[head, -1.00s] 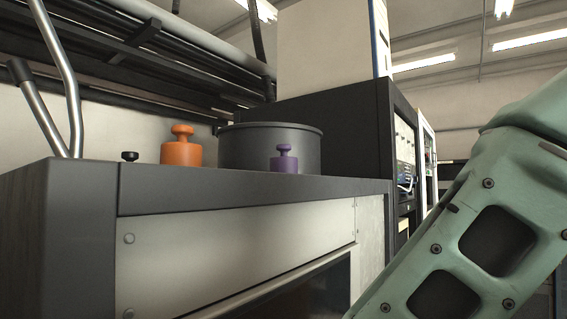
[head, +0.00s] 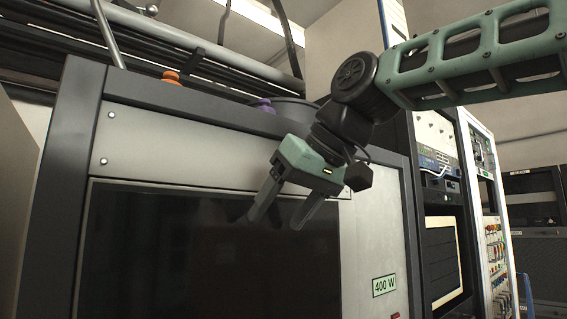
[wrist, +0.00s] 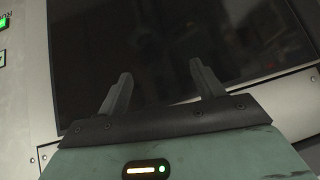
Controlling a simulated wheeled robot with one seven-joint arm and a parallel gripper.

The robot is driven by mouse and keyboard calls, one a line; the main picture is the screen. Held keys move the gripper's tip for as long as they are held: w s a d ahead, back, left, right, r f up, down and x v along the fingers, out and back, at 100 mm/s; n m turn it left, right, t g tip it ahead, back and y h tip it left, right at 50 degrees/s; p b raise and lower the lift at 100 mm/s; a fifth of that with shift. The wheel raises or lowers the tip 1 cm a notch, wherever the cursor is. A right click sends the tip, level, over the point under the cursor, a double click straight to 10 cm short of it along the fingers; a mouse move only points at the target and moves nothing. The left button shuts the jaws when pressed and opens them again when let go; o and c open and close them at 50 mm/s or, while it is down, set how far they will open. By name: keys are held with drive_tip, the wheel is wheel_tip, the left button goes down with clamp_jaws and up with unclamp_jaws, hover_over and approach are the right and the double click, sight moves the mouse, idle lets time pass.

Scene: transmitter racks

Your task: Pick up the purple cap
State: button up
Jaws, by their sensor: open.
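The purple cap (head: 262,105) sits on top of the dark rack cabinet (head: 190,98), beside a dark round pot (head: 290,111). Only its upper part shows above the cabinet's front edge in the head view. My gripper (head: 272,220) is open and empty. It hangs in front of the cabinet's face, lower than the cap, with its fingers pointing down. In the wrist view my gripper (wrist: 164,85) has its two fingers apart against the dark front panel. The cap is not in the wrist view.
An orange cap (head: 171,78) stands left of the purple one on the cabinet top. The cabinet's front edge lies between my gripper and the caps. More equipment racks (head: 490,180) stand to the right. Dark pipes (head: 150,50) run behind and above the cabinet top.

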drive_tip(key=d+r+t+y+p, duration=0.1)
drive_tip(key=d+r, duration=0.1)
drive_tip(key=r, duration=0.6)
drive_tip(key=d+r+t+y, duration=0.1)
drive_tip(key=d+r, duration=0.1)
drive_tip(key=r, duration=0.6)
drive_tip(key=t, duration=0.2)
approach(268, 109)
drive_tip(key=shift+n, duration=0.3)
drive_tip(key=p+x, duration=0.6)
drive_tip(key=x, duration=0.1)
drive_tip(key=w+r+p+x, duration=0.1)
drive_tip(key=p+x, duration=0.2)
drive_tip(key=x, duration=0.1)
drive_tip(key=shift+d, duration=0.1)
drive_tip(key=shift+w+f+y, duration=0.2)
drive_tip(key=shift+y, duration=0.1)
drive_tip(key=c, duration=1.1)
